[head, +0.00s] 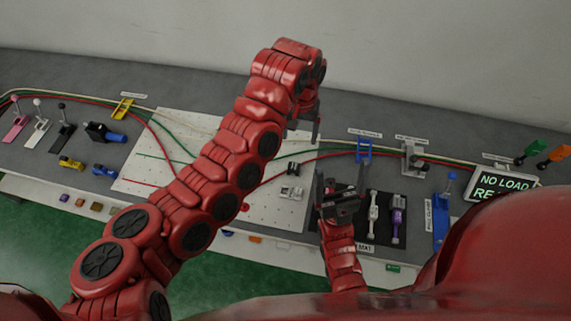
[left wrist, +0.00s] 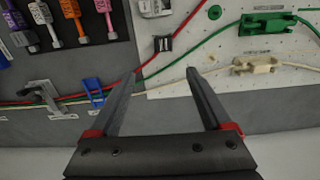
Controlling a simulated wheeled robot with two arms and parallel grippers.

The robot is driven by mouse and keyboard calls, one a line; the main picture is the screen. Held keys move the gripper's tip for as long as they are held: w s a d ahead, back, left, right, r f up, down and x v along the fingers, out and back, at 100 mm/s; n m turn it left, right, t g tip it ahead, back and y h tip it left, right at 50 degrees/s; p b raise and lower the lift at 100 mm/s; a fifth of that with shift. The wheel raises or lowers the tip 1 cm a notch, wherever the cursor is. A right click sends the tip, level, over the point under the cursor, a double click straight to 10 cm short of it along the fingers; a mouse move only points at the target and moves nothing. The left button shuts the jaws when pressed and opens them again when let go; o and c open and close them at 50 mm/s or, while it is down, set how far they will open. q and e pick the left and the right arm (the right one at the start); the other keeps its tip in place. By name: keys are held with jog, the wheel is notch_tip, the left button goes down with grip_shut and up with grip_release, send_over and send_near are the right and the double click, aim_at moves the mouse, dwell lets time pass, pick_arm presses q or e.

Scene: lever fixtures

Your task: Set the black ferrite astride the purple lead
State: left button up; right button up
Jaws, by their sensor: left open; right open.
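A small black block with pale slots, perhaps the black ferrite, lies at the board's edge in the left wrist view (left wrist: 163,43), close to the red cable. It also shows in the head view (head: 293,167). I cannot make out a purple lead; the visible cables are red, green and cream. A purple-and-white piece (head: 398,218) lies on the black mat. My left gripper (head: 303,130) is open and empty, its fingertips (left wrist: 164,73) pointing toward the black block, apart from it. My right gripper (head: 340,178) is open above the mat's left part and hides some of it.
A white pegboard (head: 150,175) carries a green fitting (left wrist: 268,23) and a cream fitting (left wrist: 257,65). A blue clip (head: 364,150) and a grey clamp (head: 413,160) stand along the cables. A display (head: 503,186) is at the right. My left arm covers the middle.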

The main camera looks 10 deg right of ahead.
pick_arm(q)
jog(key=b, duration=0.1)
send_over(294, 166)
jog(key=d, duration=0.1)
notch_tip(294, 166, down, 8)
jog(key=shift+w+f, duration=0.1)
jog(key=shift+f, duration=0.1)
notch_tip(294, 166, down, 2)
jog(key=shift+f+p, duration=0.1)
jog(key=shift+p, duration=0.35)
jog(key=shift+a+f+p, duration=0.25)
jog(key=shift+f+p, duration=0.15)
jog(key=shift+p, duration=0.1)
jog(key=f, duration=0.1)
jog(key=f+p, duration=0.1)
jog(key=shift+s+a+f+p, duration=0.2)
jog(key=shift+a+f+p, duration=0.1)
jog(key=shift+a+f, duration=0.05)
jog(key=shift+f, duration=0.7)
jog(key=shift+w+d+f, duration=0.1)
jog(key=shift+f, duration=0.15)
grip_shut()
